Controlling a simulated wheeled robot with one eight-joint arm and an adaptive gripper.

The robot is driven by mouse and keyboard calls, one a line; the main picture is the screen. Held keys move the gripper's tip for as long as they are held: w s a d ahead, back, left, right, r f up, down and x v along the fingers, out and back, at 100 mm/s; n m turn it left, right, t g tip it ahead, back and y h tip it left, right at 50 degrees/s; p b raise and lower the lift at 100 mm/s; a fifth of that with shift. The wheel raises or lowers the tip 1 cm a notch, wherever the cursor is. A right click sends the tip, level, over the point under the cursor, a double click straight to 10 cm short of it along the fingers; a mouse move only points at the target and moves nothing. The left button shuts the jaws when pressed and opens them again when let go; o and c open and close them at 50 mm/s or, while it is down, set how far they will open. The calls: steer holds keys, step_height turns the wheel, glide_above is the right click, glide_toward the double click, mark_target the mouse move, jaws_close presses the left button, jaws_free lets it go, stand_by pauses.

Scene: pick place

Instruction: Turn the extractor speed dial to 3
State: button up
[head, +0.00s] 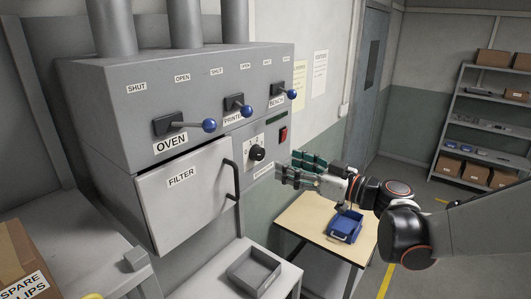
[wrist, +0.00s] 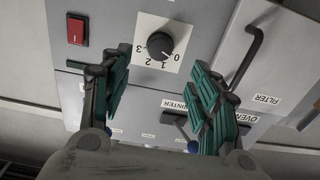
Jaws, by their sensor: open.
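The extractor speed dial (head: 257,153) is a round black knob on a white plate on the grey wall unit. It also shows in the wrist view (wrist: 160,44), where the plate is turned over and bears the numbers 0 to 3. A pale mark shows on the knob's edge near the low numbers; its exact setting is too small to tell. My gripper (head: 292,168) has green-padded fingers and is just right of the dial in the head view. In the wrist view my gripper (wrist: 162,68) is open and empty, its fingers spread either side of the dial, apart from it.
A red switch (head: 283,133) sits right of the dial. The FILTER door (head: 185,195) with its black handle (head: 233,180) is to the left. Blue-knobbed levers (head: 209,125) stick out above. A blue tray (head: 345,226) rests on the table below.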

mark_target(261, 154)
steer(key=p+x, duration=0.2)
steer(key=x, duration=0.7)
steer(key=shift+c, duration=0.3)
steer(key=c, duration=1)
